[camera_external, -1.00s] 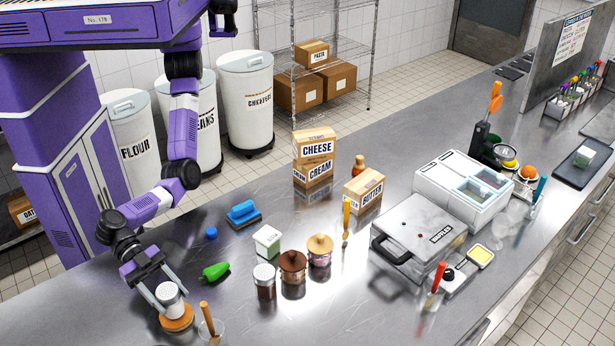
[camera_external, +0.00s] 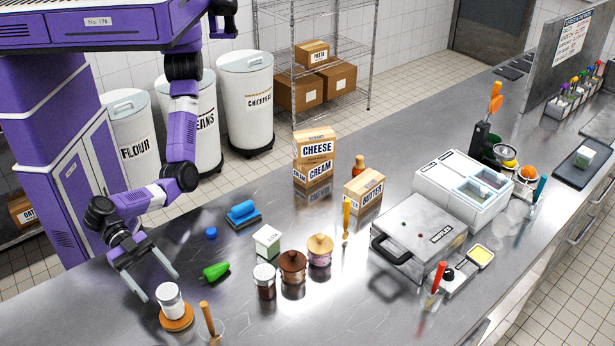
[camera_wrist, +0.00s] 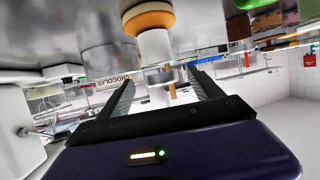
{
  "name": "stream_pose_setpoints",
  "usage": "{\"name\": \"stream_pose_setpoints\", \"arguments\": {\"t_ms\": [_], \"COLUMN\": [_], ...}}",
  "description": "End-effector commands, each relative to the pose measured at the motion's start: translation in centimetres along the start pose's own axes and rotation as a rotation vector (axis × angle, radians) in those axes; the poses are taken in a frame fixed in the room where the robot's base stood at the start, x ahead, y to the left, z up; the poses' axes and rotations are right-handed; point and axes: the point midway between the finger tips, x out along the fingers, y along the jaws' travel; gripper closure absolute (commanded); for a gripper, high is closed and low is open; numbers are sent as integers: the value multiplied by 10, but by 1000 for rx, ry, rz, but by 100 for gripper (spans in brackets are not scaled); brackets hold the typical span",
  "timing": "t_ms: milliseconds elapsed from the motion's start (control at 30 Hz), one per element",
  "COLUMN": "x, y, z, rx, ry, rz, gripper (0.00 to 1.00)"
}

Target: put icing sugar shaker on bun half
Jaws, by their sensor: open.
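The icing sugar shaker (camera_external: 170,298), white with a grey lid, stands upright on the round orange-brown bun half (camera_external: 176,320) at the near left of the counter. My gripper (camera_external: 162,287) is open, its two fingers spread behind and above the shaker, clear of it. In the wrist view the picture is upside down; the shaker (camera_wrist: 153,46) shows beyond the fingers with the bun half (camera_wrist: 148,18) at its base. My gripper (camera_wrist: 163,80) holds nothing there.
A wooden-handled tool (camera_external: 208,320) stands just right of the bun half. A green pepper (camera_external: 216,271), a dark jar with a white lid (camera_external: 265,281) and a blue sponge-like block (camera_external: 242,212) are farther right. Bare counter lies left of the bun.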

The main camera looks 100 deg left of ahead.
Motion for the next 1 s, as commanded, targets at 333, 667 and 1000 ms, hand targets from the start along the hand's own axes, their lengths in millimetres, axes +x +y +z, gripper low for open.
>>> {"name": "stream_pose_setpoints", "arguments": {"t_ms": [333,667,1000], "x": [-59,-69,-68], "y": [1,0,0], "z": [0,0,0], "rx": [-1,-1,-1], "ry": [0,1,0], "rz": [2,-1,0], "gripper": [25,25,25]}}
